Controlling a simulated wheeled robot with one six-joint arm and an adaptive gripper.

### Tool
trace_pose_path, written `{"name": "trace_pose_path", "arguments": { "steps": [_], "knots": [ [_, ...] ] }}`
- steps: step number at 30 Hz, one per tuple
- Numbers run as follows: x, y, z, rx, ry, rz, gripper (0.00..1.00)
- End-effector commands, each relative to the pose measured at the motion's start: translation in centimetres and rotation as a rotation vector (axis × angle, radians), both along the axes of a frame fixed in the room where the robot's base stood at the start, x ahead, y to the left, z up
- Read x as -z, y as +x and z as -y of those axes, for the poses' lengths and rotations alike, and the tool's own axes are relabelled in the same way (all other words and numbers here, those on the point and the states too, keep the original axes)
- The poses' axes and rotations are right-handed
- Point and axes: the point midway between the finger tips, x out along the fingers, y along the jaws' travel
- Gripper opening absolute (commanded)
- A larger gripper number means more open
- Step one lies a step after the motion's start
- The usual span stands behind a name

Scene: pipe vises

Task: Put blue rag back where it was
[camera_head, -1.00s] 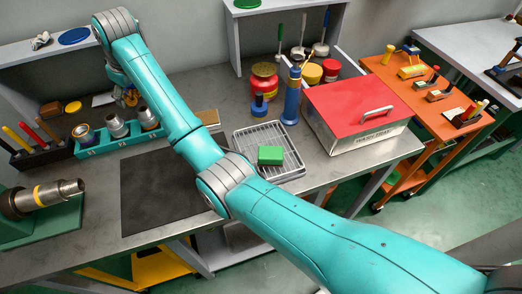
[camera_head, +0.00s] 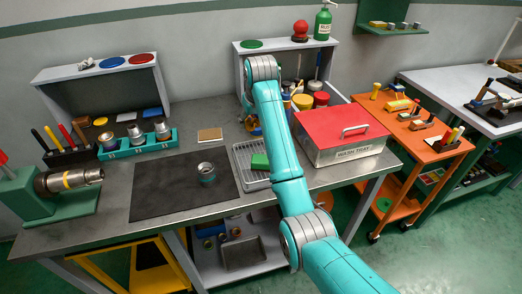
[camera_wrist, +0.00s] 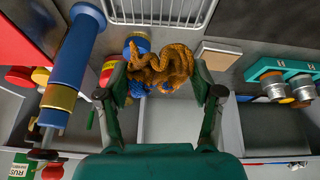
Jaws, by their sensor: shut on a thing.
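My gripper (camera_wrist: 162,95) is shut on a crumpled rag (camera_wrist: 160,68), mottled brown with blue patches (camera_wrist: 141,88) near the fingertips in the wrist view. The rag hangs between the two fingers above the bench. In the head view my gripper (camera_head: 250,122) is low in front of the right shelf unit (camera_head: 240,70), and the rag is mostly hidden by my arm.
A green disc (camera_head: 251,44), red object (camera_head: 300,31) and green bottle (camera_head: 323,22) stand on the right shelf. A red-lidded box (camera_head: 340,135), wire rack (camera_head: 243,180), teal holder (camera_head: 140,146) and vise (camera_head: 35,195) crowd the bench. A metal cup (camera_head: 206,173) stands on the black mat (camera_head: 160,190).

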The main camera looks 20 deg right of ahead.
Motion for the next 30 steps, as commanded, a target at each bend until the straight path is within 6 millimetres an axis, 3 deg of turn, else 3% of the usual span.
{"name": "trace_pose_path", "arguments": {
  "steps": [6, 14, 21, 30],
  "knots": [
    [4.0, -0.1, 0.0, 0.000, 0.000, -0.005, 0.38],
    [6.0, -0.1, 0.0, 0.000, 0.000, -0.003, 0.38],
    [9.0, -0.1, 0.0, 0.000, 0.001, -0.004, 0.38],
    [9.3, 0.0, 0.0, 0.000, 0.000, -0.002, 0.38]
  ]
}}
